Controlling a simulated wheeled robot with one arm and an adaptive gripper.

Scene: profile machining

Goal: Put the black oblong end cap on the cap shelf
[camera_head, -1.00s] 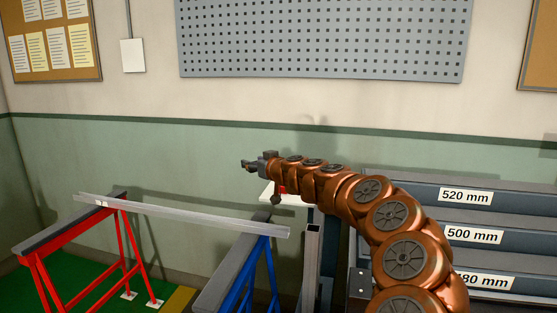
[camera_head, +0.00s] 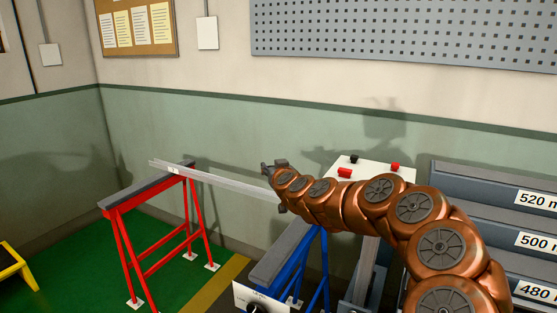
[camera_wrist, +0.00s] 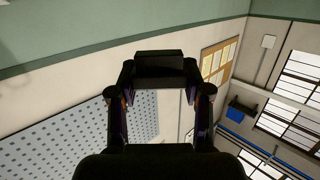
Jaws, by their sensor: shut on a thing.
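My gripper (camera_head: 268,170) is raised at the end of my arm, left of the white shelf, and appears above the near end of the metal profile. In the wrist view my gripper (camera_wrist: 158,88) is shut on a black oblong end cap (camera_wrist: 159,67), held crosswise between the fingertips. In the head view the held cap is too small and dark to tell from the fingers. The white cap shelf (camera_head: 377,174) is behind my arm, partly hidden by it. On it are a small black cap (camera_head: 354,159) and two red caps (camera_head: 344,172) (camera_head: 395,166).
A silver profile (camera_head: 225,182) spans a red trestle (camera_head: 145,195) and a blue trestle (camera_head: 290,257). A grey rack (camera_head: 470,185) with length labels stands at right. A yellow stand (camera_head: 14,266) is at far left. Green floor between it and the red trestle is clear.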

